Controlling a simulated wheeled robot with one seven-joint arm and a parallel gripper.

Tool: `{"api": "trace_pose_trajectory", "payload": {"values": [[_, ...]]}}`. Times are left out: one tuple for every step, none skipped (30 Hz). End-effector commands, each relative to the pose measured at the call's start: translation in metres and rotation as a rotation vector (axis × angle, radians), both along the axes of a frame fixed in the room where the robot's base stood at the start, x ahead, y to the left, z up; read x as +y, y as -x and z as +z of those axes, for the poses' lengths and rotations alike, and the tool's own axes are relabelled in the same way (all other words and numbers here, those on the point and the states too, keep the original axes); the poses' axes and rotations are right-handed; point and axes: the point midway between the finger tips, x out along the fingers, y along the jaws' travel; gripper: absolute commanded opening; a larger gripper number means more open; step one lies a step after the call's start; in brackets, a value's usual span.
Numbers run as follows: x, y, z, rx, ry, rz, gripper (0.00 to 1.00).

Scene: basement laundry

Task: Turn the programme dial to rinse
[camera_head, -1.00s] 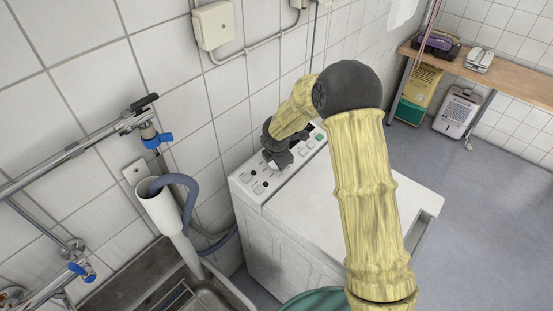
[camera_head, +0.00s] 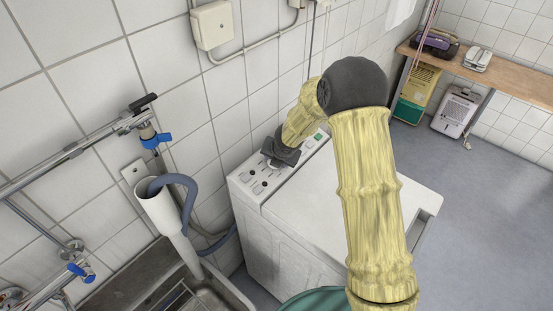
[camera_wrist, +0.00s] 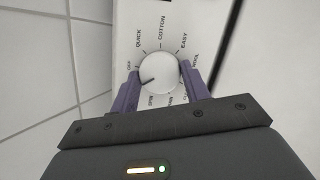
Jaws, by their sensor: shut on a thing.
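The white round programme dial (camera_wrist: 158,72) sits between the two purple fingers of my gripper (camera_wrist: 159,86) in the wrist view. The fingers are shut on its left and right sides. The dial's dark pointer line aims to the lower left, between OFF and SPIN, towards the left finger. Labels QUICK, COTTON, EASY and part of WOOL are readable around it. Any label behind the left finger is hidden, and I cannot see the word rinse. In the head view my gripper (camera_head: 272,162) is at the control panel of the white washing machine (camera_head: 318,215); the dial is hidden there.
Small buttons (camera_head: 262,182) lie on the panel beside my gripper. A tiled wall (camera_head: 180,60) is close behind. A grey hose in a white standpipe (camera_head: 160,205) and a sink (camera_head: 205,295) are at the left. The floor at the right is open.

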Motion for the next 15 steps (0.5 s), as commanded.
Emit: {"api": "trace_pose_trajectory", "payload": {"values": [[-0.0011, -0.0003, -0.0001, 0.0, 0.002, 0.0, 0.23], [-0.0011, -0.0003, -0.0001, -0.001, 0.003, 0.001, 0.23], [-0.0011, -0.0003, -0.0001, -0.001, 0.003, 0.001, 0.23], [-0.0012, -0.0002, -0.0001, 0.0, 0.002, 0.0, 0.23], [-0.0012, -0.0002, -0.0001, 0.0, 0.002, 0.0, 0.23], [-0.0012, -0.0002, -0.0001, 0.0, 0.002, 0.0, 0.23], [-0.0012, -0.0003, -0.0002, 0.0, 0.002, 0.0, 0.23], [-0.0012, -0.0002, -0.0001, 0.0, 0.002, 0.0, 0.23], [-0.0012, -0.0002, -0.0002, 0.0, 0.002, -0.001, 0.23], [-0.0013, -0.0002, -0.0003, 0.0, 0.002, -0.001, 0.5], [-0.0013, -0.0002, -0.0003, 0.0, 0.002, -0.001, 0.55], [-0.0012, -0.0002, -0.0002, 0.0, 0.002, -0.001, 0.55], [-0.001, -0.0001, -0.0002, 0.0, 0.002, -0.001, 0.55], [-0.001, -0.0001, -0.0002, 0.0, 0.002, -0.001, 0.55], [-0.0009, -0.0001, -0.0002, 0.001, 0.002, -0.001, 0.55]]}}
